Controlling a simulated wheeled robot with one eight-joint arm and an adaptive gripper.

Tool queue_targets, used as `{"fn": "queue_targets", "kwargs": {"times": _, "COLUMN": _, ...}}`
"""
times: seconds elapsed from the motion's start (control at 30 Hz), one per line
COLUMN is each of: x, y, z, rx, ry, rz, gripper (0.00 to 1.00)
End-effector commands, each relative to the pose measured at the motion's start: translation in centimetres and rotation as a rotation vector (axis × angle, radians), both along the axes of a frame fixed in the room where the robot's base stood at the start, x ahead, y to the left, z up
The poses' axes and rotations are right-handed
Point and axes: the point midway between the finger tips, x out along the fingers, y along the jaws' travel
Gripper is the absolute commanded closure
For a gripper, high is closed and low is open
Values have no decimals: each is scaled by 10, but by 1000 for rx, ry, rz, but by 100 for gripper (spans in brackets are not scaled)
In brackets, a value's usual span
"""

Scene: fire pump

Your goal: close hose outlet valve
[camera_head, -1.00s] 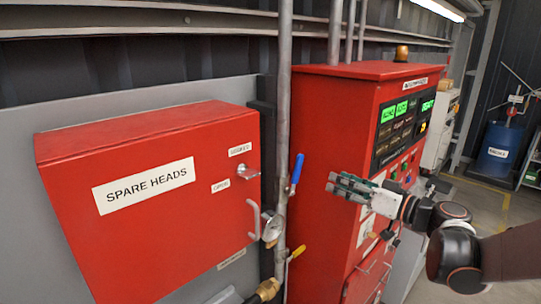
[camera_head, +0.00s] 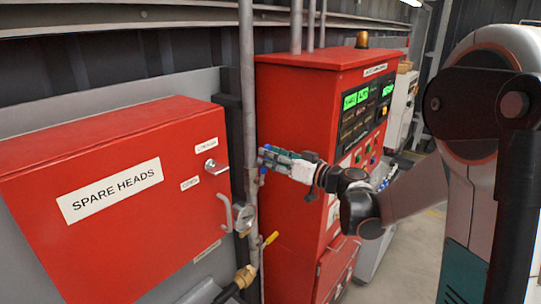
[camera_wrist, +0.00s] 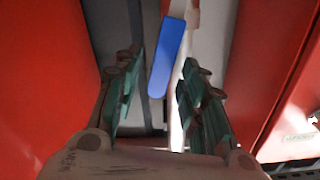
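A vertical grey pipe (camera_head: 248,110) carries a blue lever handle and, lower down, a yellow lever handle (camera_head: 270,239). The frames do not label which is the hose outlet valve. In the head view my gripper (camera_head: 264,158) is at the blue handle and hides most of it. In the wrist view the blue handle (camera_wrist: 168,58) hangs in the gap between the fingers of my gripper (camera_wrist: 162,72), tilted slightly. The fingers are open, with visible space on both sides of the handle.
A red SPARE HEADS cabinet (camera_head: 110,215) with a handle stands left of the pipe. A red control cabinet (camera_head: 290,110) with green displays stands close on the right.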

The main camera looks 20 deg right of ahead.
Motion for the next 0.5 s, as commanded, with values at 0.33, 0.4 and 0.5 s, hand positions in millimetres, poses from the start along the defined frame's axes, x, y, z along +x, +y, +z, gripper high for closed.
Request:
{"fn": "queue_targets", "kwargs": {"times": 0.33, "x": 6, "y": 5, "z": 0, "rx": 0, "ry": 0, "rz": 0, "gripper": 62}}
{"fn": "queue_targets", "kwargs": {"times": 0.4, "x": 6, "y": 5, "z": 0, "rx": 0, "ry": 0, "rz": 0, "gripper": 62}}
{"fn": "queue_targets", "kwargs": {"times": 0.5, "x": 6, "y": 5, "z": 0, "rx": 0, "ry": 0, "rz": 0, "gripper": 84}}
